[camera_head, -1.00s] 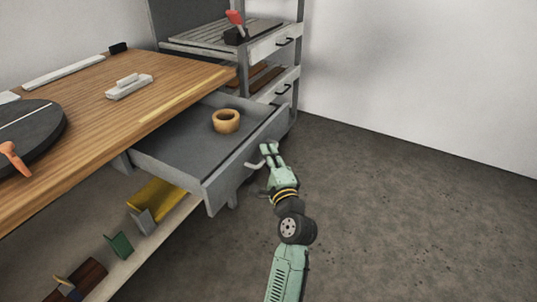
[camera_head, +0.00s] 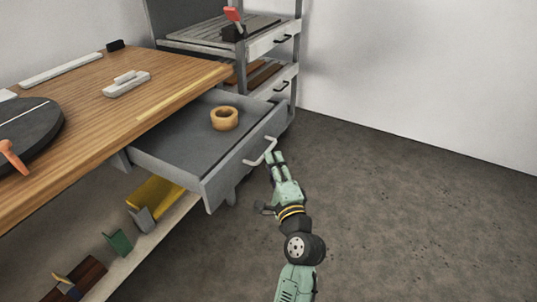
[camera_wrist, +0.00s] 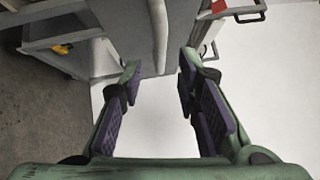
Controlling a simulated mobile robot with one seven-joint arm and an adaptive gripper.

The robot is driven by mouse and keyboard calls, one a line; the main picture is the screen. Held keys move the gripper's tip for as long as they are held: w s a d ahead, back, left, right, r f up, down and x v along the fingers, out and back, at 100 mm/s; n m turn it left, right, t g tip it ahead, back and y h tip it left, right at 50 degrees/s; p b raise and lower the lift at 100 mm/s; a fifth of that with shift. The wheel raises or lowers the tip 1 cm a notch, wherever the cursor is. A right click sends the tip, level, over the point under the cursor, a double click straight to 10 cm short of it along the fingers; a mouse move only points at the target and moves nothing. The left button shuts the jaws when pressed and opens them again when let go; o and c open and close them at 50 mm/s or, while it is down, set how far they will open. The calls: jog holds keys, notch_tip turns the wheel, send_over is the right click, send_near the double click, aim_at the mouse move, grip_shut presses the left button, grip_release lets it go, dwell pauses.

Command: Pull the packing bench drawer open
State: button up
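The packing bench drawer (camera_head: 185,150) stands pulled out from under the wooden bench top (camera_head: 105,85). A tan ring-shaped roll (camera_head: 224,119) lies inside it. The pale bar handle (camera_head: 262,152) on the drawer front is clear of my fingers in the head view. My gripper (camera_head: 275,157) is just to the right of the handle, outside the drawer front. In the wrist view the fingers (camera_wrist: 158,90) are spread with nothing between their pads. The pale handle (camera_wrist: 158,35) shows beyond the fingertips, against the grey drawer front.
A grey rack with shallow drawers and dark handles (camera_head: 282,87) stands beyond the bench. A lower shelf (camera_head: 150,232) holds yellow, green and brown items. The concrete floor (camera_head: 400,210) to the right is clear up to the white wall.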

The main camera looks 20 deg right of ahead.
jog(key=s, duration=0.6)
jog(key=shift+s+a+f, duration=0.2)
jog(key=shift+a+f, duration=0.2)
jog(key=shift+a, duration=0.05)
